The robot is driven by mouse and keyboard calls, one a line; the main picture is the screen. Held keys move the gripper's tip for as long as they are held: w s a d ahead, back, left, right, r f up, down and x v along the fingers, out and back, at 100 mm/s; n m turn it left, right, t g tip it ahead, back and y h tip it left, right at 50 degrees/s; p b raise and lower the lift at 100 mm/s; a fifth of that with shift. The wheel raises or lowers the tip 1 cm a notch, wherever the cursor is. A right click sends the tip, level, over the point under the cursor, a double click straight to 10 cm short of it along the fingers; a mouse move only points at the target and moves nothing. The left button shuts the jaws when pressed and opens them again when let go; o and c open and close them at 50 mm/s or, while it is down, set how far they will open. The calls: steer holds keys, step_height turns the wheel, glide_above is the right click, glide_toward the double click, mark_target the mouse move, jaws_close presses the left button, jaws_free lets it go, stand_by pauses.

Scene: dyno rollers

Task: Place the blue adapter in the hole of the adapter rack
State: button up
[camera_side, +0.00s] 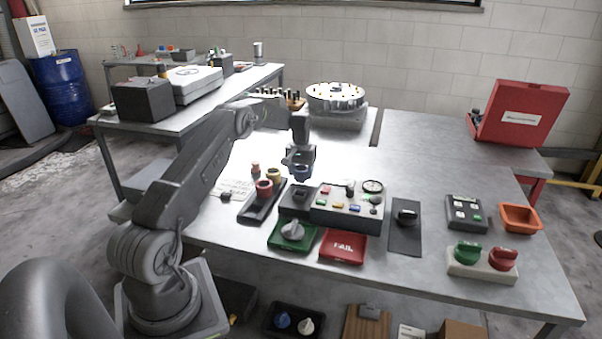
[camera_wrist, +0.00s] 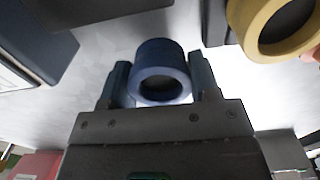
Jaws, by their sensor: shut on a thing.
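The blue adapter (camera_wrist: 160,62) is a dark blue ring held between the two fingers of my gripper (camera_wrist: 160,82) in the wrist view. In the side view my gripper (camera_side: 300,155) points down, and the adapter (camera_side: 301,172) shows at its fingertips, above the table. The adapter rack (camera_side: 253,212) is a black tray just left of it, with a red adapter (camera_side: 264,188) and a yellow adapter (camera_side: 273,175) in it. The yellow adapter also shows at the top right of the wrist view (camera_wrist: 240,22). The rack's empty hole cannot be made out.
A dark block (camera_side: 297,200) and a grey control panel (camera_side: 347,208) stand close to the right of the rack. A green base with a grey knob (camera_side: 291,233) and a red FAIL box (camera_side: 343,247) are in front. A round rotary fixture (camera_side: 336,97) stands behind.

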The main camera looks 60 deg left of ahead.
steer(key=shift+f, duration=0.25)
steer(key=shift+f, duration=0.2)
steer(key=o, duration=1.1)
steer(key=shift+r, duration=0.1)
